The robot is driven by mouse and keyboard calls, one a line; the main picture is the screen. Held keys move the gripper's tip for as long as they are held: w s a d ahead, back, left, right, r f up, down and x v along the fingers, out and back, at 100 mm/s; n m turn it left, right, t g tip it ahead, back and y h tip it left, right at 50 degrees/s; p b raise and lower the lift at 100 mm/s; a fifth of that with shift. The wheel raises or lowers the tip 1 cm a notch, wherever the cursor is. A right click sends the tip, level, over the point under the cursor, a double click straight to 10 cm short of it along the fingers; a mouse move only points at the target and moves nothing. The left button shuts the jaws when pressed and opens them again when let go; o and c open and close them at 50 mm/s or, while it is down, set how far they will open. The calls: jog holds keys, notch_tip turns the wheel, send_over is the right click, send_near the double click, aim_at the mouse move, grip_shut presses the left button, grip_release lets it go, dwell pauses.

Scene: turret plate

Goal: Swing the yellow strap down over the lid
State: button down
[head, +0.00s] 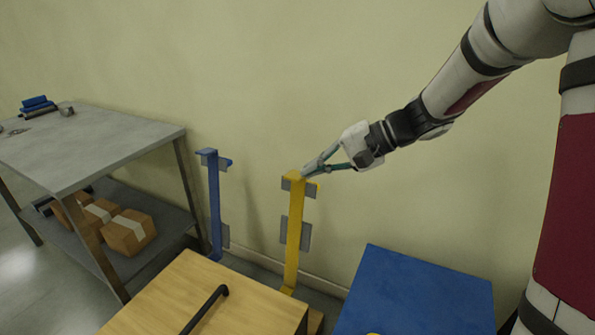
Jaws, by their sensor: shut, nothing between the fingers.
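The yellow strap (293,235) stands upright near the wall in the head view, with a short bent top end. Grey plates show behind its top and its middle. My gripper (307,174) is shut and empty, its fingertips at the strap's top end; I cannot tell whether they touch it. A wooden box top with a black bar handle, which may be the lid (170,290), lies below and left of the strap.
A similar blue strap (214,205) stands upright left of the yellow one. A blue panel (415,290) lies at the lower right. A grey table (90,145) with cardboard boxes (128,232) on its lower shelf stands at the left. The pale wall is close behind the straps.

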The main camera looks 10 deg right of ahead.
jog(key=w+d+f+m+t+b, duration=0.45)
jog(key=w+d+f, duration=0.5)
jog(key=f, duration=0.25)
jog(key=w+d+f+m+t+b, duration=0.3)
jog(key=w+d+f+m+t, duration=0.2)
jog(key=w+d+f, duration=0.45)
jog(key=s+f+b+x, duration=0.1)
jog(key=f+b+x, duration=0.15)
jog(key=x, duration=0.95)
jog(key=shift+h, duration=0.4)
jog(key=shift+s+a+r, duration=0.45)
jog(key=shift+s+a, duration=0.15)
jog(key=shift+s, duration=0.1)
jog(key=shift+s+a+r, duration=0.4)
jog(key=shift+s+a, duration=0.25)
jog(key=shift+s+b, duration=0.1)
jog(key=shift+b, duration=0.2)
